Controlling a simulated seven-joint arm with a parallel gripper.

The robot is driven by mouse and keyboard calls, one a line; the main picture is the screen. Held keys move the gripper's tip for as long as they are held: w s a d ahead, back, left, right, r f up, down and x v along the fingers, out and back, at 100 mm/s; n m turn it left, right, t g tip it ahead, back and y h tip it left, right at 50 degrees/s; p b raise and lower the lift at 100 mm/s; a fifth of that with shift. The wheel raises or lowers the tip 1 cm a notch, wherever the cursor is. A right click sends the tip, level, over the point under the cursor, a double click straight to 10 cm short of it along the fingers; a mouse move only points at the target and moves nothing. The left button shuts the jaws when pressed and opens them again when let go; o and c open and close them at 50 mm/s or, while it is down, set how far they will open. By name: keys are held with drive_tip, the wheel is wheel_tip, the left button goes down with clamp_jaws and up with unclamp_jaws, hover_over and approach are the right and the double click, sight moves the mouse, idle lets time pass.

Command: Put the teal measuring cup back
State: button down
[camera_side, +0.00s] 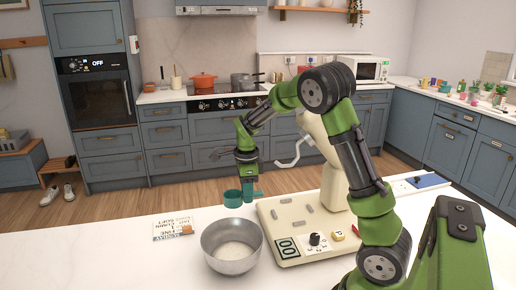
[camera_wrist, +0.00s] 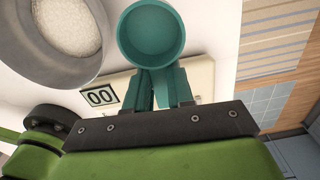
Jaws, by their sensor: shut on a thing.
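The teal measuring cup (camera_side: 232,199) is held just above the white worktop, behind the metal bowl. My gripper (camera_side: 250,190) points down and is shut on the cup's handle, to the right of the cup's round body. In the wrist view the cup (camera_wrist: 151,32) shows its round open mouth, and no contents can be made out inside. The teal fingers of my gripper (camera_wrist: 165,90) close on the handle below it and partly hide it.
A metal bowl (camera_side: 211,248) of white powder stands in front of the cup. A cream machine (camera_side: 300,232) with a display, knob and buttons stands to the right. A printed card (camera_side: 170,233) lies left of the bowl. The worktop (camera_side: 110,262) is clear at far left.

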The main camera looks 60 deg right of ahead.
drive_tip(key=shift+w+a+f+n, duration=0.1)
drive_tip(key=shift+w+n, duration=0.3)
drive_tip(key=shift+w, duration=0.7)
wheel_tip(320, 180, down, 10)
drive_tip(key=shift+r, duration=0.25)
drive_tip(key=shift+f, duration=0.2)
drive_tip(key=c, duration=1)
unclamp_jaws()
drive_tip(key=shift+r, duration=0.15)
